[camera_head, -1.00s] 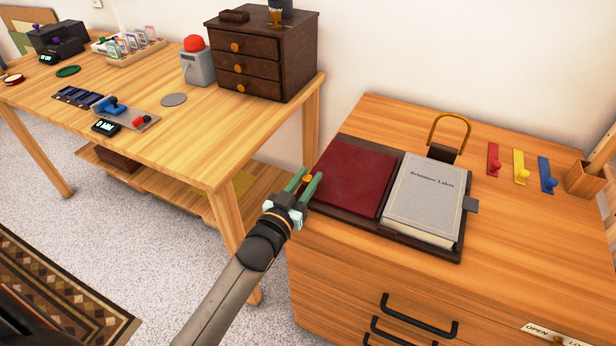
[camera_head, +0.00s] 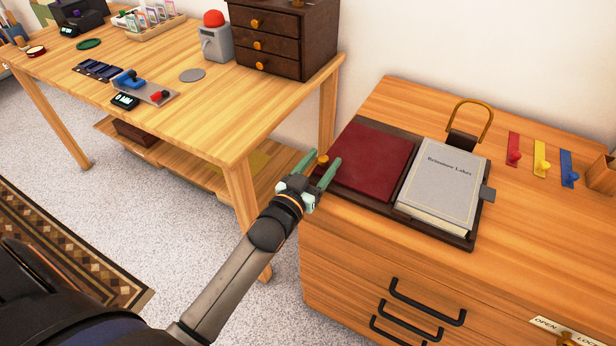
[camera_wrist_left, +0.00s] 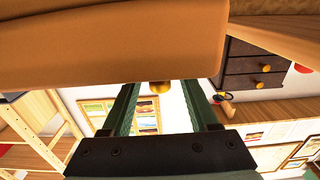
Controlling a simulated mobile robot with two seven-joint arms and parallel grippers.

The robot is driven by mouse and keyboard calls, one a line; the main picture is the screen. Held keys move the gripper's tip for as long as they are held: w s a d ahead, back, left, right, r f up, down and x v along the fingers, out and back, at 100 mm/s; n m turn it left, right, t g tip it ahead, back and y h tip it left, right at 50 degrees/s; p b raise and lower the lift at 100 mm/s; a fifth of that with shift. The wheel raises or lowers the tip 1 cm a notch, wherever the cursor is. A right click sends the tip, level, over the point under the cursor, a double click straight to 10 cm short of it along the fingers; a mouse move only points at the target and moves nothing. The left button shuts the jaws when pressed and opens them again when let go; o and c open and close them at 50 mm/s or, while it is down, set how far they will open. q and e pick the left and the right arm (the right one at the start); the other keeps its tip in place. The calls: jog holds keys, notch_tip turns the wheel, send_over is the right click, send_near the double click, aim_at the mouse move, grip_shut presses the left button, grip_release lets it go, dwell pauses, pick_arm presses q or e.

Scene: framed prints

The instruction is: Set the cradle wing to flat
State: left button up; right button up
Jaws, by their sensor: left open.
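The dark brown book cradle (camera_head: 388,208) lies on the wooden cabinet top. Its left wing carries a dark red panel (camera_head: 372,163); the wing looks low, but I cannot tell its exact tilt. A grey book (camera_head: 440,188) titled "Briminnow Lakes" lies on the right side. A small gold knob (camera_head: 323,160) sits at the wing's left edge. My left gripper (camera_head: 324,162) is open at that edge, its green fingers on either side of the knob. In the left wrist view, a gold knob (camera_wrist_left: 160,87) shows between the fingers; contact is unclear. My right gripper is not in view.
A gold loop (camera_head: 472,118) rises behind the book. Red, yellow and blue knobbed strips (camera_head: 540,158) lie to the right. A wooden table (camera_head: 190,110) with a small chest of drawers (camera_head: 285,40) stands at the left, with a gap before the cabinet (camera_head: 420,270).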

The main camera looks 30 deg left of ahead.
pick_arm(q)
jog(key=s+p, duration=0.1)
jog(key=s, duration=1)
jog(key=shift+s+a, duration=0.25)
jog(key=shift+s, duration=0.15)
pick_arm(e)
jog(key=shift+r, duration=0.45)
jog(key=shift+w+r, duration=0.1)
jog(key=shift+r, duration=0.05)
pick_arm(q)
jog(key=s+d+f+m+g+h, duration=0.1)
jog(key=s+d+f+g, duration=0.35)
jog(key=f, duration=0.35)
jog(key=s+d+f+m+g+h, duration=0.1)
jog(key=s+d+f+g, duration=0.3)
jog(key=s+f, duration=0.25)
notch_tip(320, 180, up, 11)
jog(key=s+a+p, duration=0.2)
jog(key=p, duration=1.5)
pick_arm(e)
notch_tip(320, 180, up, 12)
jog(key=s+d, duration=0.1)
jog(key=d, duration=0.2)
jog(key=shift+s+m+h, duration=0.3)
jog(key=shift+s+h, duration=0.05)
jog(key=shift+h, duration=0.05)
pick_arm(q)
jog(key=shift+a, duration=0.1)
